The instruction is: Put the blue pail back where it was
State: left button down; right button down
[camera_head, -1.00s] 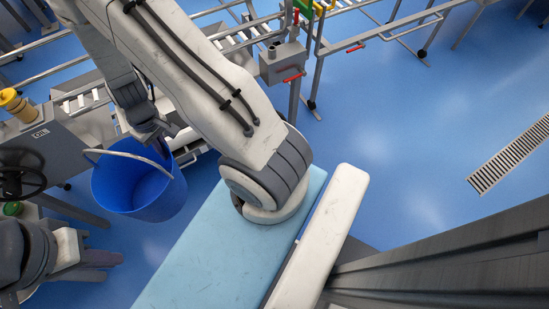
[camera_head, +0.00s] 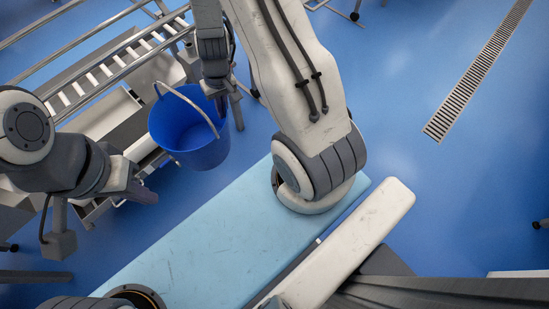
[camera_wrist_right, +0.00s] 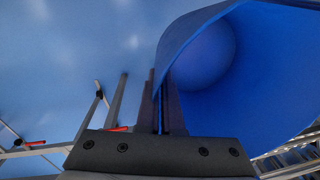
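The blue pail (camera_head: 190,140) hangs upright, its open top toward the head camera, with its pale handle (camera_head: 185,98) arched over the top. My right gripper (camera_head: 232,108) is at the pail's right rim. In the right wrist view the pail (camera_wrist_right: 250,75) fills the upper right, and its wall runs down between the two close fingers of this gripper (camera_wrist_right: 162,100). My left gripper (camera_head: 145,185) is to the left of and below the pail in the head view, apart from it and holding nothing visible. Its finger gap is not clear.
A roller conveyor (camera_head: 105,70) with metal rails runs along the upper left, and grey trays (camera_head: 105,118) lie beside and below it, close to the pail. A floor drain (camera_head: 480,70) is at the upper right. The blue floor (camera_head: 420,60) there is mostly clear.

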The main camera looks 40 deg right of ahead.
jog(key=s+d+f+m+b, duration=0.4)
jog(key=d+f+m+b, duration=0.3)
jog(key=f+b, duration=1.15)
jog(key=s+d+f+m+h+b, duration=0.1)
jog(key=s+d+f+m+b, duration=0.35)
jog(key=f+b, duration=1.45)
jog(key=s+d+f+m+b, duration=0.2)
jog(key=d+f+m+b, duration=0.6)
jog(key=f+b, duration=1.05)
jog(key=w+f+p, duration=0.4)
jog(key=w+f, duration=0.7)
jog(key=f, duration=0.1)
jog(key=shift+a+t, duration=0.15)
jog(key=shift+t, duration=0.25)
